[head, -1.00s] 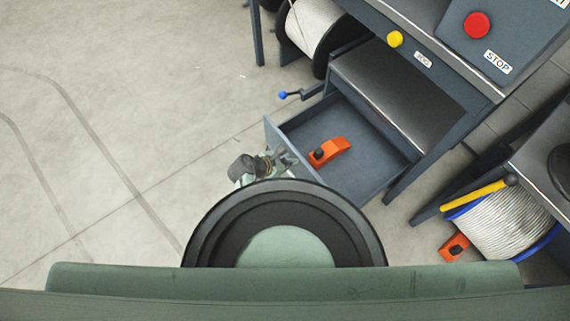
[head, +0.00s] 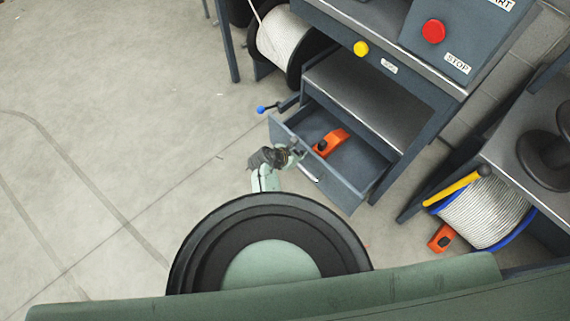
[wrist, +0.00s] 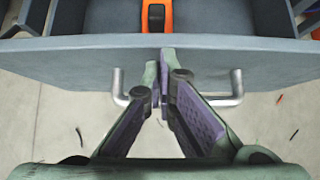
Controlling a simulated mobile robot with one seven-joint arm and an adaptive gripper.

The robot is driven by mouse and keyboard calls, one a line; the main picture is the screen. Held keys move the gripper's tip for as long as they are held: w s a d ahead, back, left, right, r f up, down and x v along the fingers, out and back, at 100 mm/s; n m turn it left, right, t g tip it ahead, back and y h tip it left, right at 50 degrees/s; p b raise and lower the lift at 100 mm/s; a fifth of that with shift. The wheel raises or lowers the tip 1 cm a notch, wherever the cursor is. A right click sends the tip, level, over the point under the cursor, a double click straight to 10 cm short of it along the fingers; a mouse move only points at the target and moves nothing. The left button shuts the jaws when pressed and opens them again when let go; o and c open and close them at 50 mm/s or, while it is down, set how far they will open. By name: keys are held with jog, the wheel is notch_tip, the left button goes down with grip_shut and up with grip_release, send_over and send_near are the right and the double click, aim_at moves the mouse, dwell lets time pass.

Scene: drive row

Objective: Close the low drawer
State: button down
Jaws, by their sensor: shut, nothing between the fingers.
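The low drawer (head: 368,164) stands partly pulled out of the grey cabinet, with an orange tool (head: 331,141) with a dark knob lying inside it. Its front panel (wrist: 230,56) spans the wrist view, with a metal bar handle (wrist: 237,88) on its outer face. The handle also shows in the head view (head: 309,172). My gripper (wrist: 162,62) is shut and empty, its fingertips at the drawer front between the ends of the handle. The fingers hide the middle of the handle. I cannot tell whether the fingertips touch the panel.
A blue-knobbed lever (head: 262,109) sticks out left of the drawer. A white cable reel (head: 286,42) stands behind it. Yellow (head: 361,48) and red (head: 433,31) buttons sit above. A blue-rimmed reel (head: 484,213) and another orange tool (head: 441,238) are at right. The floor at left is clear.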

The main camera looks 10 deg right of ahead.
jog(key=w+d+b, duration=0.3)
jog(key=w+d, duration=0.7)
jog(key=d, duration=0.4)
jog(key=shift+w+d, duration=0.15)
jog(key=shift+w, duration=0.1)
jog(key=shift+r, duration=0.15)
